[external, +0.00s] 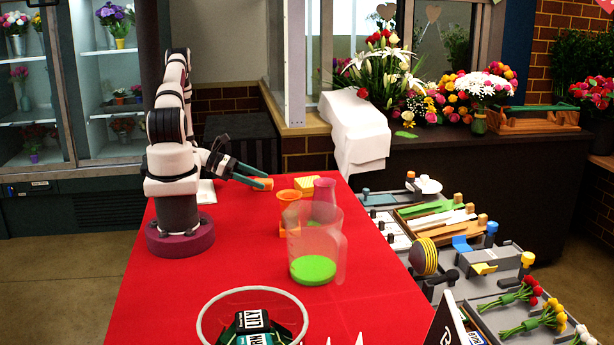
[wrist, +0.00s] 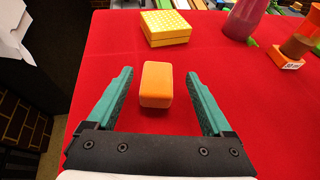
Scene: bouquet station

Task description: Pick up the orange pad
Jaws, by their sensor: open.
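The orange pad (wrist: 157,84) is a small rounded block on the red table. In the wrist view it lies between the two green fingers of my gripper (wrist: 160,100), with red cloth showing on both sides of it, so neither finger touches it. My gripper is open and empty. In the external view my gripper (external: 262,182) is low over the table's far part, and the orange pad (external: 266,183) shows at its fingertips.
A yellow box (wrist: 165,27) sits just beyond the pad. A ring (external: 204,310) is at the front. The red table's left front is clear.

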